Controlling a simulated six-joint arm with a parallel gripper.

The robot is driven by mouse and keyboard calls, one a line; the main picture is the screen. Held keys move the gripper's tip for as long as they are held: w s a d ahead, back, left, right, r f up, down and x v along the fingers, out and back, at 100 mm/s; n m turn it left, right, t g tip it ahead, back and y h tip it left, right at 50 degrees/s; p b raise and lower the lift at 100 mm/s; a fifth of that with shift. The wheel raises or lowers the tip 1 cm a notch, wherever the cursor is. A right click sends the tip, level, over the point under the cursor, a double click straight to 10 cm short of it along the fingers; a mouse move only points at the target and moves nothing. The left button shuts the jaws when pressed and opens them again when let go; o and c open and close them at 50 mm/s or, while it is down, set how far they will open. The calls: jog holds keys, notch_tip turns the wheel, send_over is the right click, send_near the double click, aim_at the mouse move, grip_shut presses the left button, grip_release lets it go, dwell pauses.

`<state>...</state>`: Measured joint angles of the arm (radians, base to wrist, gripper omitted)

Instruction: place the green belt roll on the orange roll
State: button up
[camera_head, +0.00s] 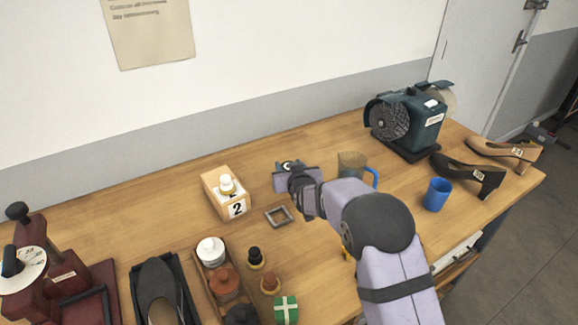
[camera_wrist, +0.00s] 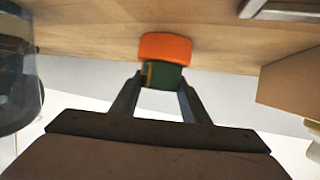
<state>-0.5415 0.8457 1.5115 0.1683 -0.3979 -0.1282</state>
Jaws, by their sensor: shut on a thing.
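My gripper (camera_wrist: 161,82) is shut on the green belt roll (camera_wrist: 165,76), which sits between the fingertips in the wrist view. The orange roll (camera_wrist: 166,47) shows directly against the green roll on its table side. The two look in contact or nearly so, and I cannot tell whether the green one rests its weight there. In the head view my gripper (camera_head: 291,176) is above the middle of the table, and its own body hides both rolls.
A wooden block marked 2 (camera_head: 223,195) and a small grey frame (camera_head: 279,216) are left of my gripper. A grinder (camera_head: 408,118) stands behind. Bare table lies behind my gripper.

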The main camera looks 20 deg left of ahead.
jog(key=o, duration=1.1)
jog(key=shift+f, duration=0.1)
jog(key=b+v, duration=0.2)
jog(key=v, duration=1)
jog(key=shift+d, duration=0.1)
